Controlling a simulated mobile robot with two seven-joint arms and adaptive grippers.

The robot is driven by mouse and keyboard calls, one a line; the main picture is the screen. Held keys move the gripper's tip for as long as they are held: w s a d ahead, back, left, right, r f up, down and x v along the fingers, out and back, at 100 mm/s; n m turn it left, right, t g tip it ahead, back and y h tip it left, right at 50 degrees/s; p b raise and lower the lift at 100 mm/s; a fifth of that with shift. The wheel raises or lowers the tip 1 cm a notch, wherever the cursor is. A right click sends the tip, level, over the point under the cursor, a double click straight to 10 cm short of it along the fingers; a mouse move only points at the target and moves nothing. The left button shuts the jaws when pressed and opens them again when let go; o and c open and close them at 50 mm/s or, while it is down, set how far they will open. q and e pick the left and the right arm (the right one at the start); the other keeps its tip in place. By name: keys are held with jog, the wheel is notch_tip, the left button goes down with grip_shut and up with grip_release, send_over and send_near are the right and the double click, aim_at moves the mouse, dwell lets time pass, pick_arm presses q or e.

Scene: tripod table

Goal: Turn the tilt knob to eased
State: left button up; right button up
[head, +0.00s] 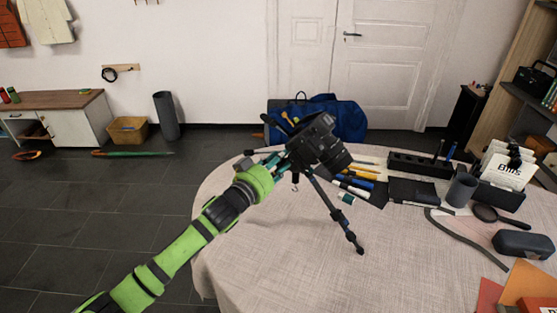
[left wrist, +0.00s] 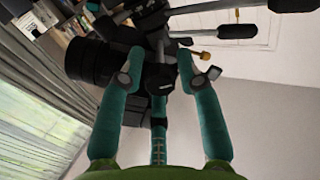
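A black camera (head: 320,145) sits tilted on top of a black tripod (head: 335,215) on the round table. The camera also shows in the left wrist view (left wrist: 92,62), at upper left. My left gripper (head: 283,160) is right beside the tripod head, behind the camera. In the left wrist view its teal fingers (left wrist: 160,68) are spread apart around a black part of the tripod head (left wrist: 158,78); firm contact is not clear. I cannot tell which part is the tilt knob. My right gripper is not in view.
The cloth-covered table (head: 290,255) is bare at front left. Pens, a black organiser (head: 420,165), a grey cup (head: 461,190), a magnifier (head: 488,214) and a dark case (head: 523,243) lie to the right. A blue bag (head: 340,118) is behind the table.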

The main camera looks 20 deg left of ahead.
pick_arm(q)
grip_shut()
jog(key=m+p, duration=0.1)
jog(key=m, duration=0.6)
jog(key=shift+m+p, duration=0.3)
jog(key=shift+p, duration=0.05)
jog(key=m, duration=0.4)
jog(key=shift+m, duration=0.3)
jog(key=shift+m+p, duration=0.4)
jog(key=shift+m, duration=1.8)
